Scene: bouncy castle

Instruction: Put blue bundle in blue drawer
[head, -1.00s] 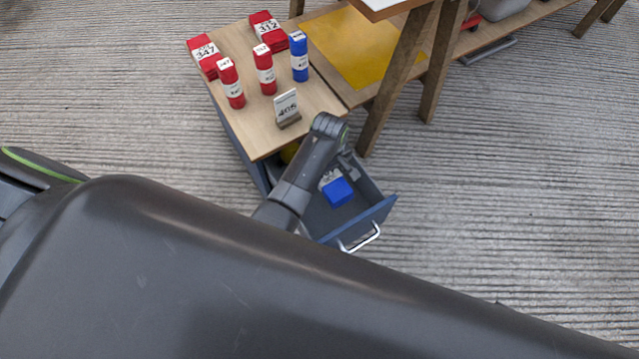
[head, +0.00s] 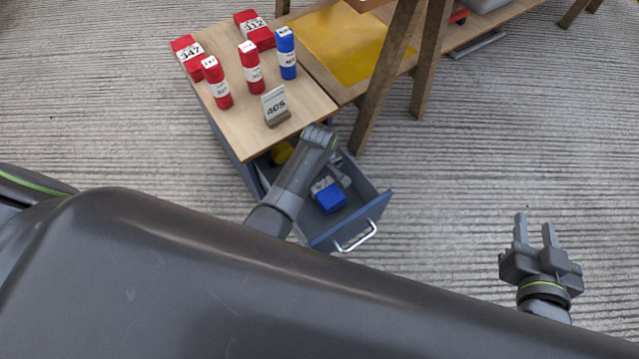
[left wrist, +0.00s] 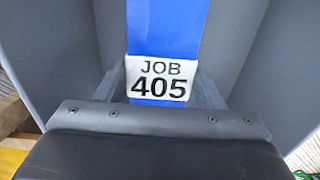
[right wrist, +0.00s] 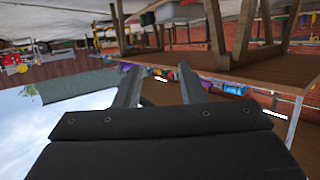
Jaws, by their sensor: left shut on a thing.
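A blue bundle (head: 329,198) with a white label is inside the open blue-grey drawer (head: 375,208). My left gripper (head: 336,181) reaches down into the drawer and is shut on this bundle. In the left wrist view the bundle (left wrist: 166,35) lies between the drawer walls, its label reading JOB 405. Another blue bundle (head: 287,55) stands upright on the wooden top. My right gripper (head: 536,226) is open and empty over the floor at the right; its spread fingers also show in the right wrist view (right wrist: 172,85).
Upright and lying red bundles (head: 251,68) and a 405 sign (head: 275,105) are on the wooden top (head: 245,125). A yellow thing (head: 282,153) is in the drawer's back. Wooden legs (head: 385,75) stand beside the drawer. The floor at right is clear.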

